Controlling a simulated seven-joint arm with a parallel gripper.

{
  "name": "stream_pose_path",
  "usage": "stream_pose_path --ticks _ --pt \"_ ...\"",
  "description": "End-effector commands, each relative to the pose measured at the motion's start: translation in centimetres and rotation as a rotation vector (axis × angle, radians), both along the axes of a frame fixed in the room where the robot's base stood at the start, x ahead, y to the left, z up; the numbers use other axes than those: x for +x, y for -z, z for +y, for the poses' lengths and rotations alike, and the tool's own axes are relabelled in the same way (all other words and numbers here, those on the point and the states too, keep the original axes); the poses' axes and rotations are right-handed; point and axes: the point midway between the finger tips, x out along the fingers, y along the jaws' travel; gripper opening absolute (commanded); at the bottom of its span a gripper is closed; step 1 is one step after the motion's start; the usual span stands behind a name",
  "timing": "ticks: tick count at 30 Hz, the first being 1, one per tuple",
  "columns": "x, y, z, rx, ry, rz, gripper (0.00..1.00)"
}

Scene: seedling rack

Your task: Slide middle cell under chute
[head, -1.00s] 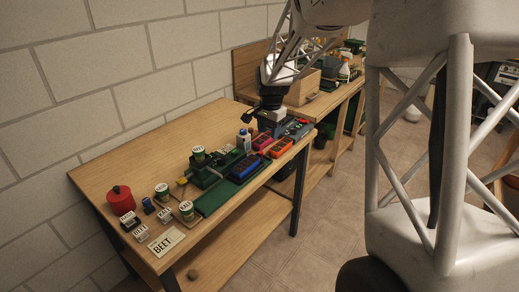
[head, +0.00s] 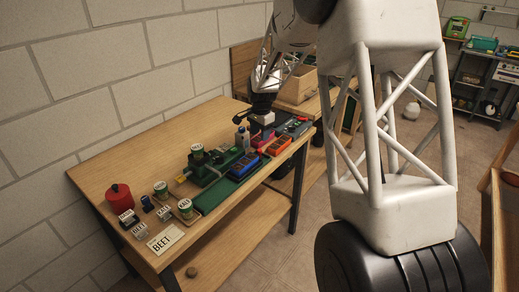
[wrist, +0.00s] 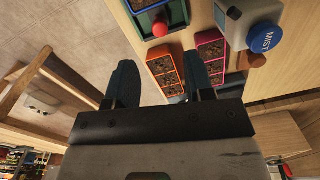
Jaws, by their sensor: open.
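In the wrist view my gripper (wrist: 160,82) is open and empty, one dark finger on each side of the picture of an orange cell tray (wrist: 165,70). How far the fingertips are from it is unclear. A magenta cell tray (wrist: 210,50) lies just right of it and a blue one (wrist: 155,20) above, with a red knob near it. In the head view the blue tray (head: 243,167) and orange tray (head: 276,147) lie beside the green seeding device (head: 216,172). My gripper (head: 262,121) is above the table behind them. The chute mouth cannot be made out.
A bottle with a blue MIST cap (wrist: 262,38) stands close to the trays; it also shows in the head view (head: 242,138). A red pot (head: 119,197), labelled jars and a BEET card (head: 165,240) occupy the table's near end. The table's back left is clear.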

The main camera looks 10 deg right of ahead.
Motion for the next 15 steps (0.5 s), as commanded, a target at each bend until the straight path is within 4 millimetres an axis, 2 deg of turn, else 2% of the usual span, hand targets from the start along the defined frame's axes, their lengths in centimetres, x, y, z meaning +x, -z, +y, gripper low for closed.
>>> stream_pose_path --ticks 8,15 --pt "0.0 1.5 0.0 0.0 0.0 0.002 0.48" --pt "0.1 4.3 0.1 0.0 0.0 0.004 0.48"
